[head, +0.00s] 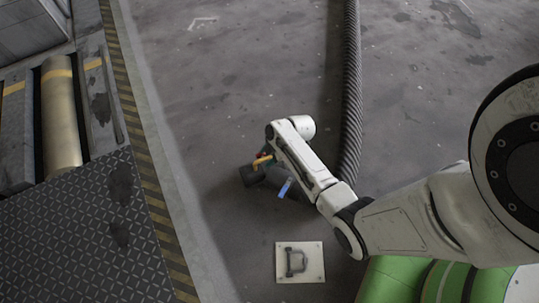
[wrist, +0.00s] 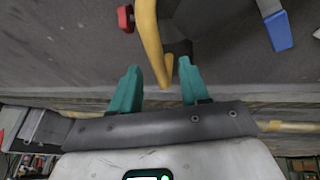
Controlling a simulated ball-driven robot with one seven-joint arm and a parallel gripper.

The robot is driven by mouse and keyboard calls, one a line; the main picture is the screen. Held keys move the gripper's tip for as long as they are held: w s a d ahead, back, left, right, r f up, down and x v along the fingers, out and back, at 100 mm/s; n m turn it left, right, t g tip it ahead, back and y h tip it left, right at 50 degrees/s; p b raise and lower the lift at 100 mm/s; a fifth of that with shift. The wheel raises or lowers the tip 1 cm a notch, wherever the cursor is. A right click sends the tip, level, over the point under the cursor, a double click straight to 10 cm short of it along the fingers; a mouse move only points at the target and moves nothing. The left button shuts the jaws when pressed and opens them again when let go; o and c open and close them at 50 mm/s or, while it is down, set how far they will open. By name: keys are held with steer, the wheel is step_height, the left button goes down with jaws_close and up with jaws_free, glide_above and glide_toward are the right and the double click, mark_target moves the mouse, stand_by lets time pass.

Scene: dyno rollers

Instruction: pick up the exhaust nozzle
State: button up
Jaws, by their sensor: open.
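The exhaust nozzle (head: 250,176) lies on the floor near the middle of the head view, dark, with a yellow handle (head: 262,160), a red part and a blue part (head: 286,187). My arm's end is above it and hides some of it. In the wrist view my gripper (wrist: 159,65) is open, its two teal fingers apart. The yellow handle (wrist: 150,42) reaches down between the fingertips, with no clear contact on either finger. A red knob (wrist: 126,18) and the blue part (wrist: 279,31) show beyond the fingers.
A ribbed dark hose (head: 351,90) runs up the floor behind the nozzle. A pale floor plate (head: 300,273) with a handle-like ring lies in front. A striped edge (head: 150,180) and metal roller bed (head: 60,115) stand at the left. Green cylinders (head: 400,280) are at lower right.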

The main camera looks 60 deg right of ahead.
mark_target(264, 160)
steer(key=b+x, duration=0.2)
steer(key=x, duration=0.2)
steer(key=shift+f, duration=0.1)
steer(key=shift+c, duration=0.2)
jaws_close()
steer(key=shift+s, duration=0.1)
stand_by(0.9)
steer(key=shift+d, duration=0.1)
